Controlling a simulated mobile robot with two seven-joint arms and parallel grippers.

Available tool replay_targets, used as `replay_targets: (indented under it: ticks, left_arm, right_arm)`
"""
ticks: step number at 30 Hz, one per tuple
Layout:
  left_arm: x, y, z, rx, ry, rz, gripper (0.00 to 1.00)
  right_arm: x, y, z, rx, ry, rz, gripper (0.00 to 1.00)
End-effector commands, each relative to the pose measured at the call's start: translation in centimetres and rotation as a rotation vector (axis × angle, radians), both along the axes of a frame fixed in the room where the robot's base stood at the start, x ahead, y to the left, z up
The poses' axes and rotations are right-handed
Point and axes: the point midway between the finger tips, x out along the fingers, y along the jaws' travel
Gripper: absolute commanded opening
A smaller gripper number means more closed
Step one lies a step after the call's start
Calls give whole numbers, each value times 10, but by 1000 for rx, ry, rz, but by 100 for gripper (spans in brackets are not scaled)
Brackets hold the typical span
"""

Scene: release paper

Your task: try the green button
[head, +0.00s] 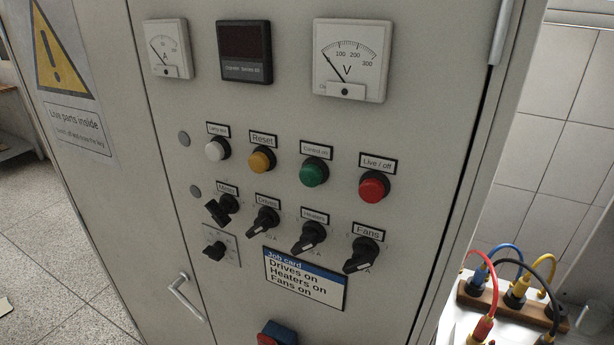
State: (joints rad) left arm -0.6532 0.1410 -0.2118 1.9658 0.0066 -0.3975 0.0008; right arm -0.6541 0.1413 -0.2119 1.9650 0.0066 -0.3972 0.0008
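The green button (313,173) is on the grey control cabinet's door, under a small label that seems to read "Control on". It sits in a row between the yellow button (261,160) labelled "Reset" and the red button (373,187) labelled "Live / off". A white button (215,149) is at the row's left end. Nothing covers the green button. It shows no clear glow. Neither of my grippers is in the head view.
Below are black rotary switches for Drives (264,221), Heaters (311,238) and Fans (361,255), and a job card (305,279). A door handle (184,297) sticks out at lower left. Cables in a wooden block (490,297) stand at right.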

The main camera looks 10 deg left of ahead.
Motion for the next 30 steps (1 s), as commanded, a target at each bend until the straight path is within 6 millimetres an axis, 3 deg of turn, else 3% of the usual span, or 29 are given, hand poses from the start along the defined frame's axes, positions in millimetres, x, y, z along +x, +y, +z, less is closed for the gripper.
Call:
replay_targets:
  ticks: [9,30]
  left_arm:
    - [0,0,0,0,0,0,1]
    - [0,0,0,0,0,0,0]
  right_arm:
    - [0,0,0,0,-1,0,36]
    - [0,0,0,0,-1,0,36]
